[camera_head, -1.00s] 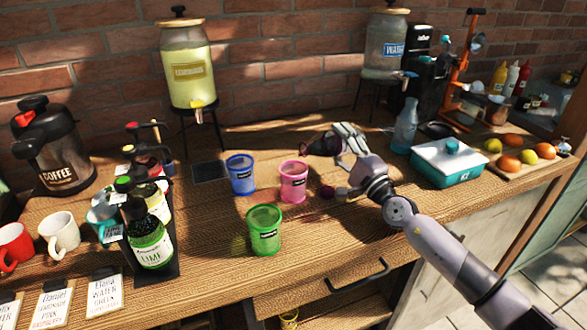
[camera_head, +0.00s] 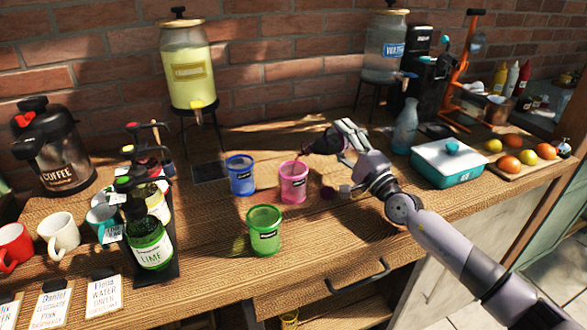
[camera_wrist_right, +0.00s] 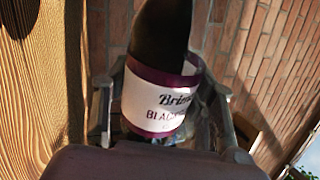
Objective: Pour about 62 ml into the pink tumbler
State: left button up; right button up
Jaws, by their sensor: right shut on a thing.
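The pink tumbler (camera_head: 293,184) stands upright on the wooden table, with a dark label on its side. My right gripper (camera_head: 345,138) is shut on a dark bottle (camera_head: 326,143), above and to the right of the tumbler. The bottle is tilted, its neck pointing left and down toward the tumbler's rim. In the right wrist view the bottle's white and purple label (camera_wrist_right: 155,102) reads "Brim…" and "BLAC…", the rest being cut off. I cannot clearly tell whether liquid is running, nor the level in the tumbler. My left gripper is not in view.
A blue tumbler (camera_head: 241,176) and a green tumbler (camera_head: 264,230) stand close to the pink one. A lime bottle (camera_head: 150,243) stands in a rack at left. Dispensers (camera_head: 190,75) stand at the back.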

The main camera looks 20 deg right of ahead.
jog(key=shift+d+r+n, duration=0.1)
jog(key=shift+r+n, duration=0.4)
dwell(1.9)
notch_tip(320, 180, down, 2)
jog(key=shift+f+m, duration=0.25)
jog(key=shift+m, duration=0.95)
jog(key=r+p, duration=0.1)
jog(key=r+m+h+p, duration=0.1)
jog(key=shift+w+d+r+m+p, duration=0.15)
jog(key=shift+d+m+p, duration=0.05)
jog(key=shift+m+p, duration=0.1)
jog(key=shift+w+d+m, duration=0.1)
jog(key=shift+m, duration=0.3)
jog(key=shift+f, duration=0.35)
jog(key=shift+a+f+m+h, duration=0.2)
jog(key=shift+f+m+h, duration=0.25)
jog(key=shift+m, duration=0.15)
jog(key=shift+a+f+m+p, duration=0.1)
jog(key=shift+f+m+p, duration=0.25)
jog(key=shift+m, duration=0.05)
